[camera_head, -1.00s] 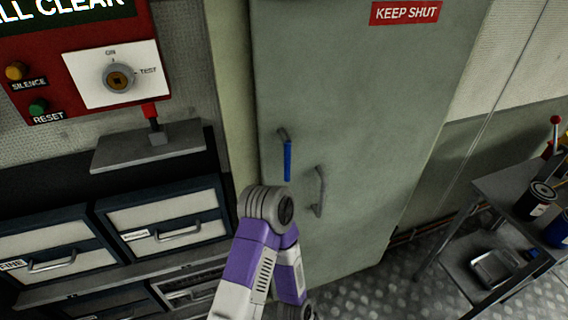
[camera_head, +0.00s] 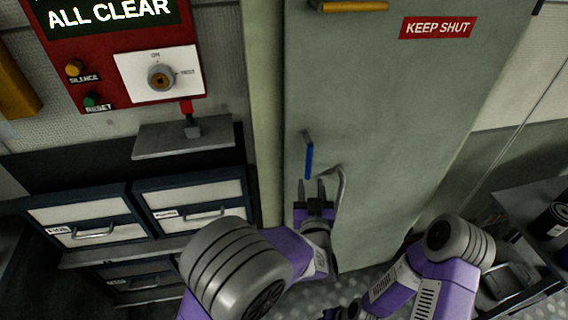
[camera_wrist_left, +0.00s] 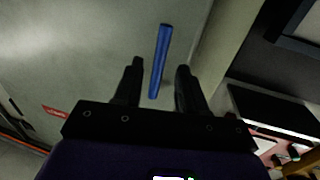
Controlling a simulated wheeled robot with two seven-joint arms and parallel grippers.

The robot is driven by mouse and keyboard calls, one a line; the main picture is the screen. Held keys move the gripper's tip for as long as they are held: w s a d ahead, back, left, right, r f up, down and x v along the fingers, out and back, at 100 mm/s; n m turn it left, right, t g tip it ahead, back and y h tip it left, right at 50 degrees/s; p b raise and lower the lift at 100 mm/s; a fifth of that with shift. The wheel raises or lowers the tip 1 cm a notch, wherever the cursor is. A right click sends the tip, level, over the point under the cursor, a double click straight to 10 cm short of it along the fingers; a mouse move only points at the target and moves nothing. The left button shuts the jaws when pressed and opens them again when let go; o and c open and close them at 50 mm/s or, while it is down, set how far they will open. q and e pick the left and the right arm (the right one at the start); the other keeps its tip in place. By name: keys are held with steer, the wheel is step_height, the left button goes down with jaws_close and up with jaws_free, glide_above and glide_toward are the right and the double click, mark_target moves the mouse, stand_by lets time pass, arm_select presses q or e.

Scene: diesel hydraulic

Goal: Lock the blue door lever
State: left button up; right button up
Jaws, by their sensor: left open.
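The blue door lever (camera_head: 309,160) hangs down from its pivot near the left edge of the grey-green door (camera_head: 390,120). My left gripper (camera_head: 314,190) is just below the lever in the head view, its fingers pointing up toward it. In the left wrist view the lever (camera_wrist_left: 160,62) shows as a blue bar, its lower end between the two open fingers of the left gripper (camera_wrist_left: 158,82). I cannot tell whether the fingers touch it. My right arm comes in at the lower right of the head view; its gripper is not clearly seen.
A grey door handle (camera_head: 341,185) stands close to the right of my left gripper. A red panel (camera_head: 120,55) and a grey shelf (camera_head: 183,138) are on the left wall, with drawers (camera_head: 85,218) below. A metal table (camera_head: 535,215) stands at the right.

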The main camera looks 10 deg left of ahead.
mark_target(309, 170)
arm_select(q)
steer(key=w, duration=0.5)
steer(key=w+a, duration=0.1)
steer(key=w, duration=0.1)
steer(key=shift+w+r, duration=0.1)
steer(key=shift+w, duration=0.15)
steer(key=shift+c, duration=0.3)
jaws_close()
